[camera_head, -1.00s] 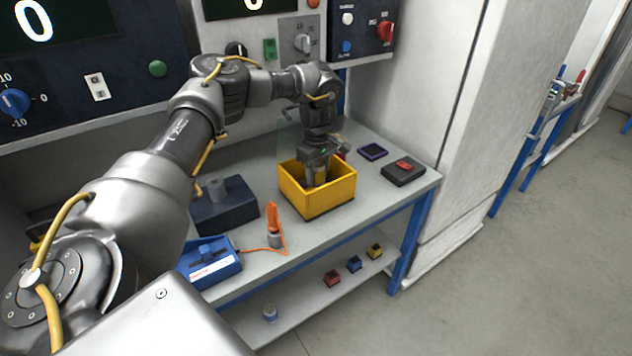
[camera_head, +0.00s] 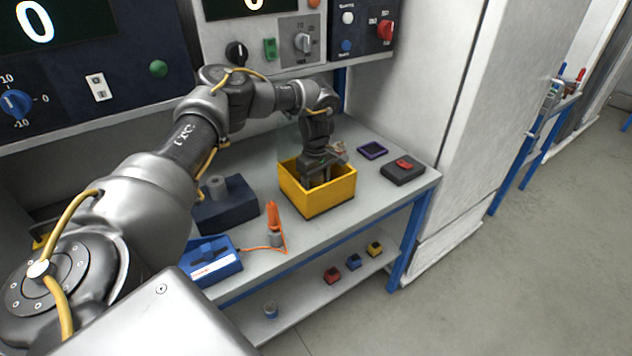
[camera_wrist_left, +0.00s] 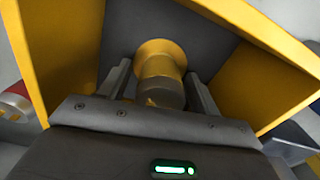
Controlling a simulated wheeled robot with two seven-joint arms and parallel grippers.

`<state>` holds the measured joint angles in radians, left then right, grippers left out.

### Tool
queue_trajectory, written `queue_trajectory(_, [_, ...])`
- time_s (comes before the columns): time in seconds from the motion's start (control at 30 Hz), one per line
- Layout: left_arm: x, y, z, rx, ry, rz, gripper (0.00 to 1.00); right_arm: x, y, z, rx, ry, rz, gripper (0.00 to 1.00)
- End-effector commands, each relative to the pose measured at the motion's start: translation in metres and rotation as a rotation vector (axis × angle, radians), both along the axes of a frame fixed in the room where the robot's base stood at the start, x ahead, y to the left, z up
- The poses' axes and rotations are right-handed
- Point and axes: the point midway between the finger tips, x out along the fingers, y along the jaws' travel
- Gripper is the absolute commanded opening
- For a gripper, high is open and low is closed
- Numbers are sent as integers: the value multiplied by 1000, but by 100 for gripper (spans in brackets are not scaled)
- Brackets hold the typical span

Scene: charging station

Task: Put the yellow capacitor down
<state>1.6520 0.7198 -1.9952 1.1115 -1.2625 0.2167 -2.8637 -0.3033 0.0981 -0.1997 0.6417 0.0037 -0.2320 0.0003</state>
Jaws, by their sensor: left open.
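My left gripper (camera_head: 316,178) reaches down into the yellow box (camera_head: 322,201) on the workbench. In the left wrist view the yellow capacitor (camera_wrist_left: 160,60) is between the two fingers of the open gripper (camera_wrist_left: 161,84). The capacitor has a yellow wide end and a darker end toward the palm. The fingers stand apart on either side of it. The box's yellow walls (camera_wrist_left: 250,85) and dark floor surround it. In the head view the box wall and the gripper hide the capacitor. My right gripper is not in view.
A dark block with a grey cylinder (camera_head: 217,187) stands left of the box. A blue device (camera_head: 210,260) and an orange-handled tool (camera_head: 273,222) are in front. A purple-edged tray (camera_head: 372,150) and a black box with a red top (camera_head: 403,170) lie to the right.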

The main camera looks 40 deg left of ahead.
Motion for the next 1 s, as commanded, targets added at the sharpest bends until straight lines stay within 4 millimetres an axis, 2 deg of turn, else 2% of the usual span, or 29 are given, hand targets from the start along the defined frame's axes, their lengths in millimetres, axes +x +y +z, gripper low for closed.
queue_trajectory(0.17, [0,0,6,0,-2,0,63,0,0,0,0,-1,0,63])
queue_trajectory(0.5, [1,0,60,-1,-4,0,63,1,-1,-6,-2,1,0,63])
queue_trajectory(0.6, [1,0,71,1,-2,1,63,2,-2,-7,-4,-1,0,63])
queue_trajectory(0.73, [0,0,78,0,-1,0,63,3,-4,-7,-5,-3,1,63])
queue_trajectory(1.0, [0,0,78,0,0,0,63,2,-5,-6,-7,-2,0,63])
